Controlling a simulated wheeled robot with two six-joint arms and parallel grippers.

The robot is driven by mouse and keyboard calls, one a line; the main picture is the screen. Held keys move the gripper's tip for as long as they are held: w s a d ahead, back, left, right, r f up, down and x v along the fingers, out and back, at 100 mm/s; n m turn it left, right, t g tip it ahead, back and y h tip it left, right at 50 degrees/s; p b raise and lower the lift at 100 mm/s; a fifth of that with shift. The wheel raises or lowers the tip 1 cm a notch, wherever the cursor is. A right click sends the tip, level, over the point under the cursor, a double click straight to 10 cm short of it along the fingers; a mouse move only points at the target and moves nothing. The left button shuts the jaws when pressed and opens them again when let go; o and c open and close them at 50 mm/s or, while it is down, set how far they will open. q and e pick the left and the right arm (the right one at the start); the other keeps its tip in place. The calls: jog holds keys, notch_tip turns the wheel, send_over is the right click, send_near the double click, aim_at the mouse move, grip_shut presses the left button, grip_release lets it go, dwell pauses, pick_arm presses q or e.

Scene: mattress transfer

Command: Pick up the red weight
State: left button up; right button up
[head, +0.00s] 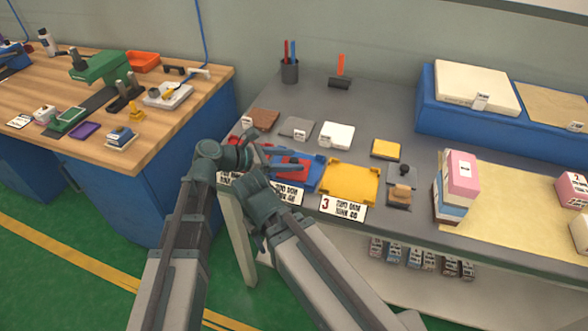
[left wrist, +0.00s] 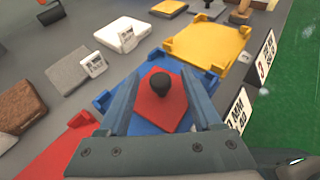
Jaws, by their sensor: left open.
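The red weight (left wrist: 158,112), a flat red block with a black round knob, lies on the blue tray (left wrist: 97,103). It also shows in the head view (head: 291,168), partly covered by my left gripper (head: 278,161). In the left wrist view my left gripper (left wrist: 160,80) is open, with one finger on each side of the weight and knob. I cannot tell whether the fingers touch it. My right arm comes in from the lower right, and its end (head: 254,186) is near the table's front edge; its fingers cannot be made out.
A yellow tray (head: 349,183) is right of the blue one. Brown (head: 264,119), grey (head: 297,127) and white (head: 337,135) pieces lie behind. A pink-topped stack (head: 460,175) stands further right. Numbered cards line the front edge. A wooden bench (head: 160,95) is at left.

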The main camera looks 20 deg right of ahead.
pick_arm(q)
jog(key=shift+x, duration=0.95)
grip_shut()
dwell(0.6)
